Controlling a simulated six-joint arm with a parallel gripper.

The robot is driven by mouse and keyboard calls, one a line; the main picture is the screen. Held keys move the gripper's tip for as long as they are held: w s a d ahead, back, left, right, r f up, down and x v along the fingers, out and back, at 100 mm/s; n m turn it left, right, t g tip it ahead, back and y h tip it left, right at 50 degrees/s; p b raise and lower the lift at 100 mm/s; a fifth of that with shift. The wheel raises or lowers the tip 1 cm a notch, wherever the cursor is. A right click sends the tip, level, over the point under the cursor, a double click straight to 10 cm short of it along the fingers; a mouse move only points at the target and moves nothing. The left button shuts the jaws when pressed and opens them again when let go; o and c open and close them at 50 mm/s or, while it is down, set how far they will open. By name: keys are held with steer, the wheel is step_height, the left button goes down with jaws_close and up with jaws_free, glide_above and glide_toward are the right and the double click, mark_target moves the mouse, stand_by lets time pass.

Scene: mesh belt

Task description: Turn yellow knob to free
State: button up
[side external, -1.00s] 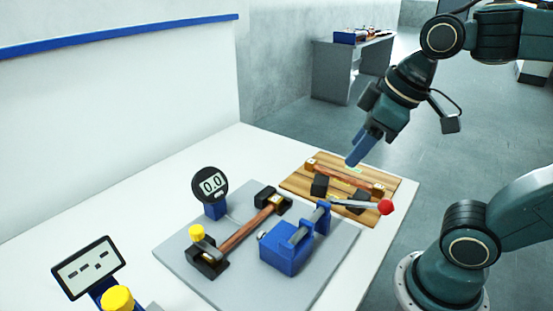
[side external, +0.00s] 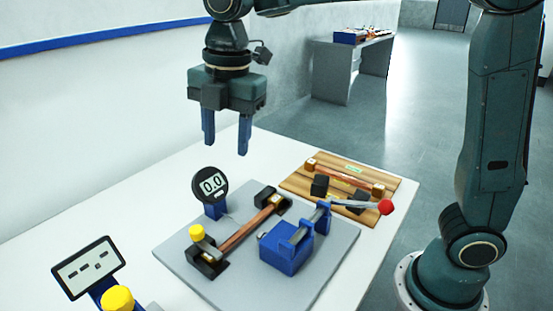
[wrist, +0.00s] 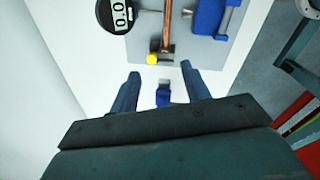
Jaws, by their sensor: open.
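A small yellow knob (side external: 197,232) sits on the black clamp block (side external: 207,262) at the near end of a brown rod (side external: 250,229); it also shows in the wrist view (wrist: 152,58). A larger yellow knob (side external: 118,298) stands below a tilted display (side external: 86,267) at the front left, partly cut off by the frame. I cannot tell which knob the task means. My gripper (side external: 226,148) is open and empty, pointing down high above the bench and behind the dial gauge (side external: 210,184) in the side view. In the wrist view the small knob lies just ahead of the fingertips.
A grey plate (side external: 336,252) carries the rod and a blue clamp (side external: 287,256) with a red-ended lever (side external: 386,207). The gauge, reading 0.0, stands close to the rod. A wooden board (side external: 394,184) holds another rod at the back right. A white wall (side external: 100,110) borders the bench.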

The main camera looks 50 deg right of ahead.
mark_target(196, 229)
steer(key=w+a+f+n+g, duration=0.1)
steer(key=w+a+f+n, duration=0.2)
steer(key=w+a+n, duration=0.1)
steer(key=a+n, duration=0.1)
steer(key=a, duration=0.1)
steer(key=shift+a+f+n, duration=0.2)
steer(key=shift+a+n, duration=0.15)
steer(key=shift+n, duration=0.05)
step_height(196, 229, down, 14)
steer(key=shift+r, duration=0.1)
stand_by(0.5)
steer(key=shift+c, duration=0.5)
steer(key=c, duration=0.9)
